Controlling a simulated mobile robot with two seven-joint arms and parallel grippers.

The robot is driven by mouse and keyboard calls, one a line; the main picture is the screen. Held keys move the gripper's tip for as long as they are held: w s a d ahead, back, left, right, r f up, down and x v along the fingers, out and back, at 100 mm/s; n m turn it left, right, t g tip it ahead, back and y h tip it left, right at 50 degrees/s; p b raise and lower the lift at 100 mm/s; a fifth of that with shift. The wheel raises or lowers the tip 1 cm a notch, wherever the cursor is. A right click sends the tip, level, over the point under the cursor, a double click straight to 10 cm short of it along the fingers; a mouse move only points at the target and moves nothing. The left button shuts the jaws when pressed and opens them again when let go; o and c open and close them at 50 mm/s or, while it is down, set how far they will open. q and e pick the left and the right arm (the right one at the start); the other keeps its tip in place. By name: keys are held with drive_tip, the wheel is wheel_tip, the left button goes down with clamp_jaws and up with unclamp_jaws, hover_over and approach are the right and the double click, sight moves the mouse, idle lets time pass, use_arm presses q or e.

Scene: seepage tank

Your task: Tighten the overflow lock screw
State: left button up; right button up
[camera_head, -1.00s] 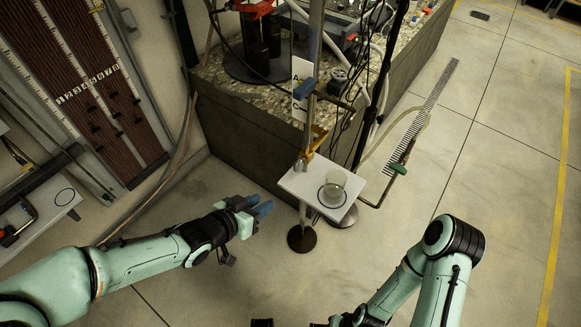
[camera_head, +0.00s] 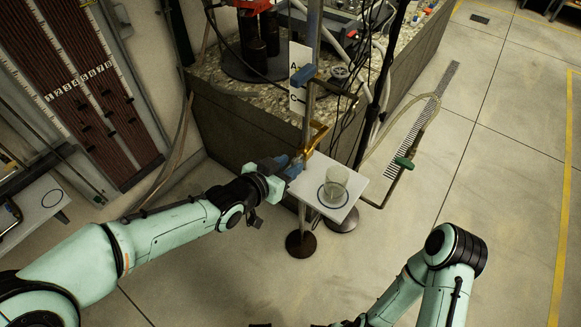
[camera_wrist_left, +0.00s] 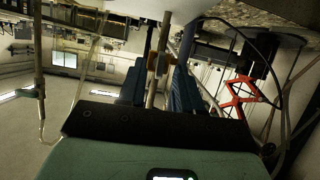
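The overflow stand's upright pole (camera_head: 309,118) carries a brass-coloured clamp (camera_head: 317,136) just above a small white shelf (camera_head: 343,211). The clamp also shows in the left wrist view (camera_wrist_left: 158,63). I cannot clearly pick out the lock screw; it may be at this clamp. My left gripper (camera_head: 284,165) is beside the pole, just below and left of the clamp. In the left wrist view its blue fingers (camera_wrist_left: 160,88) are apart, with the pole and clamp showing between them. Contact cannot be told.
A glass beaker (camera_head: 335,184) stands on the shelf, close to the pole. The stone-topped tank bench (camera_head: 248,120) is behind. A hose and a rod with a green handle (camera_head: 403,162) are right of the shelf. A manometer board (camera_head: 85,90) is at left.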

use_arm(q)
drive_tip(key=shift+x, duration=0.75)
drive_tip(key=shift+r, duration=0.1)
clamp_jaws()
